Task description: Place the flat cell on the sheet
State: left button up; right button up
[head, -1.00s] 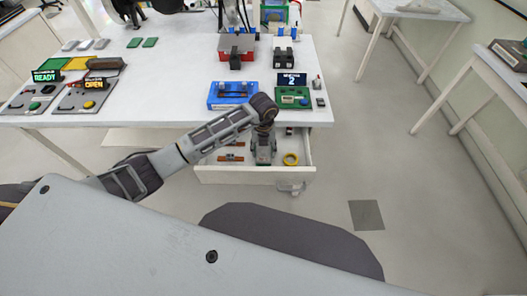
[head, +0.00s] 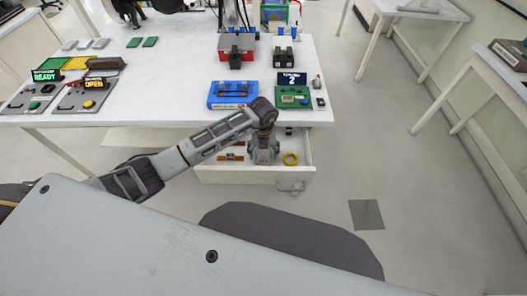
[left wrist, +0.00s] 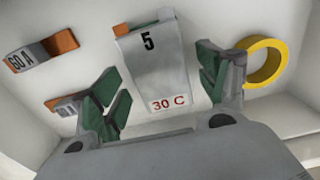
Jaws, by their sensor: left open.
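The flat cell (left wrist: 155,72) is a pale pouch marked "5" and "30 C", with an orange and a grey tab at its far end. It lies in the open drawer (head: 255,175) in the left wrist view. My left gripper (left wrist: 161,85) is open, with one green-padded finger on each side of the cell; I cannot tell whether they touch it. In the head view my left gripper (head: 264,152) is inside the drawer and hides the cell. My right gripper is not visible.
A yellow ring (left wrist: 264,62) lies right of the cell, and an orange-ended "60 A" block (left wrist: 42,52) lies left. A blue tray (head: 232,94) and green unit (head: 293,97) stand above the drawer. The middle-left of the white table (head: 165,80) is clear.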

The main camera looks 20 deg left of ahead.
aim_at(264, 153)
pick_arm(q)
jog(key=shift+r, duration=0.15)
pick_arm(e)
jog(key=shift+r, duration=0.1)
pick_arm(q)
notch_tip(264, 153, up, 12)
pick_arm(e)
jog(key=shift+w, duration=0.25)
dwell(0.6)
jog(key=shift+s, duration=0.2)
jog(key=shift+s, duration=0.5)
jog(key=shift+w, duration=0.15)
